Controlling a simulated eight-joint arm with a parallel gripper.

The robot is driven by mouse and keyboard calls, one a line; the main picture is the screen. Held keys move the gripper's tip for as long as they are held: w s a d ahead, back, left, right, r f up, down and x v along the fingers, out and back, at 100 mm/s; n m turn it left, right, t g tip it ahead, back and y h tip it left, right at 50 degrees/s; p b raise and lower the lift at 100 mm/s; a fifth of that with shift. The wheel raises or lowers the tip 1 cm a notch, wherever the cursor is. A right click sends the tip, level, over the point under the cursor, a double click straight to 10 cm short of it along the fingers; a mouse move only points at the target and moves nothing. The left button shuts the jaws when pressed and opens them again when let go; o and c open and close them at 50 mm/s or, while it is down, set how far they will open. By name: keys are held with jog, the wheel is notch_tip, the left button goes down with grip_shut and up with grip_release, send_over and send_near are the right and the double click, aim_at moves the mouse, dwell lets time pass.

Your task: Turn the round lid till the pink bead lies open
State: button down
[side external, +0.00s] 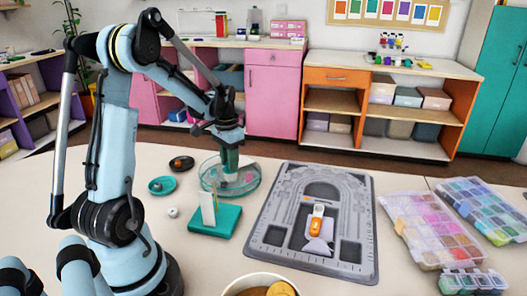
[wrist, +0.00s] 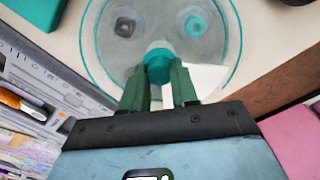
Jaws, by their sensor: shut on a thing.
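A round clear dish with a teal rim and a see-through round lid (side external: 212,184) stands on the table in the side view; it fills the upper part of the wrist view (wrist: 100,50). My gripper (side external: 228,172) points down over its middle. In the wrist view its green fingers (wrist: 159,88) are shut on the lid's teal knob (wrist: 158,64). A grey bead (wrist: 124,27) and a teal bead (wrist: 195,27) show in the dish. A pale wedge shows right of the fingers. A small pinkish spot (side external: 248,177) shows in the side view; whether it lies open, I cannot tell.
A teal block with an upright pale card (side external: 215,222) stands close in front of the dish. Small teal (side external: 162,185) and dark (side external: 181,163) dishes lie left. A grey board (side external: 258,234) with an orange-and-white tool lies right, with bead boxes (side external: 430,228) beyond.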

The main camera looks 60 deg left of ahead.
jog(key=m, duration=0.6)
jog(key=shift+m, duration=0.3)
jog(key=m, duration=0.6)
jog(key=shift+d, duration=0.1)
dwell(0.3)
jog(key=c, duration=0.8)
grip_release()
jog(key=shift+c, duration=0.2)
notch_tip(320, 180, up, 12)
jog(key=shift+w, duration=0.15)
